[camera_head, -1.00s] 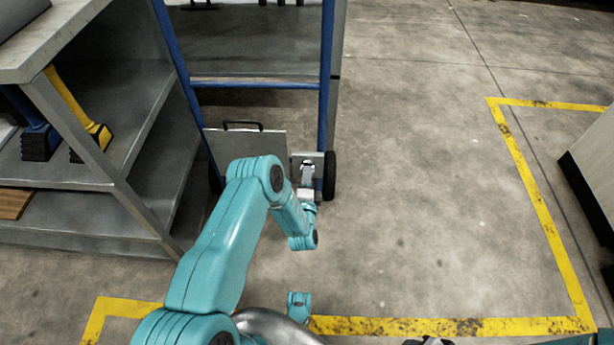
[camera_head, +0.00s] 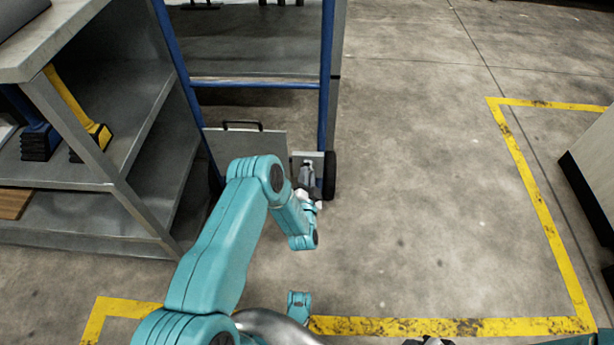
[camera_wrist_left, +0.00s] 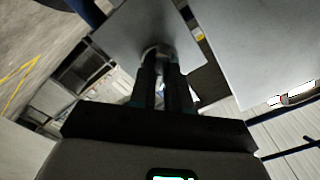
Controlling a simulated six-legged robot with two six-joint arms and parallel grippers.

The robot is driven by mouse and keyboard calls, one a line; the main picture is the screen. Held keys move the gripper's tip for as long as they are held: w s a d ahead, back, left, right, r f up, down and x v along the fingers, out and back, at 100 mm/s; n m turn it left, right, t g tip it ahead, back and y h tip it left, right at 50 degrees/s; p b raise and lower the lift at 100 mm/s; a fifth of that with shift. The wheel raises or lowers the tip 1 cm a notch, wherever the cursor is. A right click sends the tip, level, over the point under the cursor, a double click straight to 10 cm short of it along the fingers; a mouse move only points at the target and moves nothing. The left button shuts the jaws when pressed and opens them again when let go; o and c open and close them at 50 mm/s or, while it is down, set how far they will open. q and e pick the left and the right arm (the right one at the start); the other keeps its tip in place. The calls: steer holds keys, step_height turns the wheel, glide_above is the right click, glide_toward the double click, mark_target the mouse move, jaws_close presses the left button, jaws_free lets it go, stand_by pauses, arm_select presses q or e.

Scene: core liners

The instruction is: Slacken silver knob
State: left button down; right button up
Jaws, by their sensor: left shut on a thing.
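The silver knob (camera_wrist_left: 157,50) shows in the left wrist view at the fingertips, in front of a grey metal plate (camera_wrist_left: 120,35). My left gripper (camera_wrist_left: 162,72) is shut on the knob, and its dark fingers cover most of it. In the head view my left gripper (camera_head: 307,172) is at a small grey plate low on the blue-framed cart (camera_head: 326,115), beside its right wheel. The knob is too hidden there to make out.
A metal shelf unit (camera_head: 140,130) stands close on the left. A grey panel with a black handle (camera_head: 242,124) is left of the gripper. The cart's black wheel (camera_head: 330,175) is right of it.

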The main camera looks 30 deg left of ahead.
arm_select(q)
steer(key=shift+n, duration=8.3)
steer(key=c, duration=1.1)
jaws_free()
